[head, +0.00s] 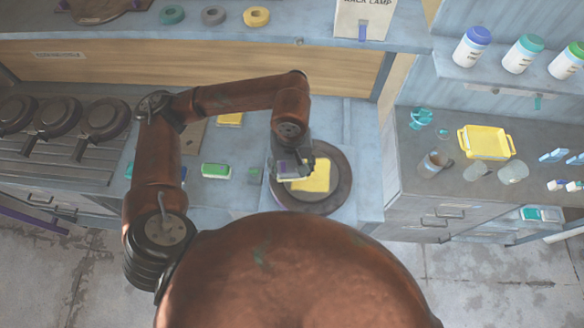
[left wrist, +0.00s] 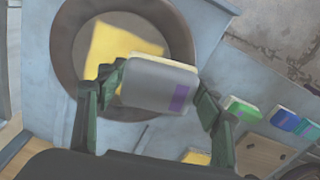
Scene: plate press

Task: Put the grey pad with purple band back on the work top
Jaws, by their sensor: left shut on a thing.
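The grey pad with purple band (left wrist: 158,84) is held between the two fingers of my left gripper (left wrist: 160,92) in the left wrist view. In the head view my left gripper (head: 296,168) is over the left part of a dark round plate (head: 338,198), with the pad (head: 284,172) in it. The plate carries a yellow square (head: 316,180) and also shows in the left wrist view (left wrist: 66,62). The pad appears to be above the plate; the exact gap cannot be told. The blue-grey work top (head: 362,205) lies around the plate. My right gripper is not in view.
A green pad (head: 215,171) and a yellow pad (head: 230,119) lie left of the plate. Dark pans (head: 55,116) sit at the far left. A yellow tray (head: 487,142) and cups stand on the right counter. The work top right of the plate is clear.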

